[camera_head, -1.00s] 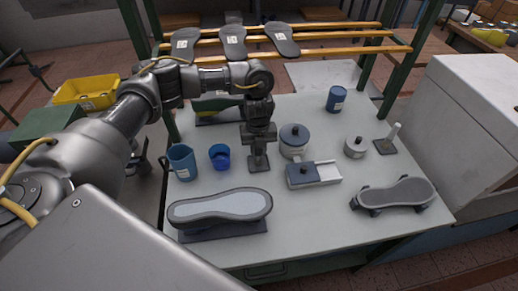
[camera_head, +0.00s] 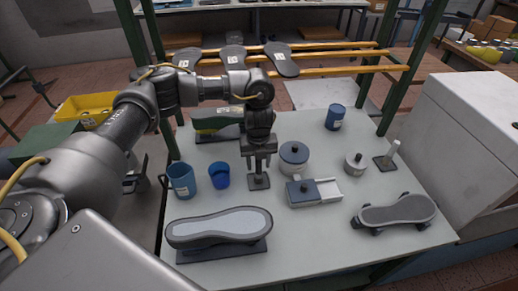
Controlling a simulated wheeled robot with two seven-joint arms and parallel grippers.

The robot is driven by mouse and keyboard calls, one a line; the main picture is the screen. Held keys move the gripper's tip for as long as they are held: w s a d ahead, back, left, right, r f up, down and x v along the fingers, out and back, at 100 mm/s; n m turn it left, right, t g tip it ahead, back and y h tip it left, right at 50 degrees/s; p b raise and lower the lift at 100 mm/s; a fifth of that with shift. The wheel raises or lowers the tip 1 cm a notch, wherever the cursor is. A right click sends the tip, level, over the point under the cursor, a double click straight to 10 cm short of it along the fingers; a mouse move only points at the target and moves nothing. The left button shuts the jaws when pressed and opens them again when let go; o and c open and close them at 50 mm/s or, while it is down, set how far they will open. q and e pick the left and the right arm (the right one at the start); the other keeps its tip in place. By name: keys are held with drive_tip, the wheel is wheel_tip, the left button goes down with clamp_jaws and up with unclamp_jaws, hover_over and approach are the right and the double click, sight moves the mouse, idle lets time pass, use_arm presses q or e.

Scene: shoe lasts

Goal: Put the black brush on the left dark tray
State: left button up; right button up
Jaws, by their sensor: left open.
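A dark square plate (camera_head: 259,183) lies mid-table below my left gripper (camera_head: 259,162). A narrow upright part shows between plate and fingers; I cannot tell whether it is the black brush or part of my gripper. My left gripper points down, open, just above the plate; contact cannot be made out. A third dark plate (camera_head: 383,163) at the right bears a pale upright post (camera_head: 394,148). No separate black brush can be made out clearly. My right gripper is not in view.
A blue mug (camera_head: 181,181) and a blue cup (camera_head: 219,176) stand left of the gripper. A lidded pot (camera_head: 294,160) and a sliding-lid box (camera_head: 325,190) are close on its right. A grey-topped shoe form (camera_head: 220,225) lies in front.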

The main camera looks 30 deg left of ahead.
use_arm(q)
wheel_tip(320, 180, up, 9)
drive_tip(key=shift+r+b, duration=0.1)
drive_tip(key=shift+b, duration=0.5)
drive_tip(key=shift+d, duration=0.1)
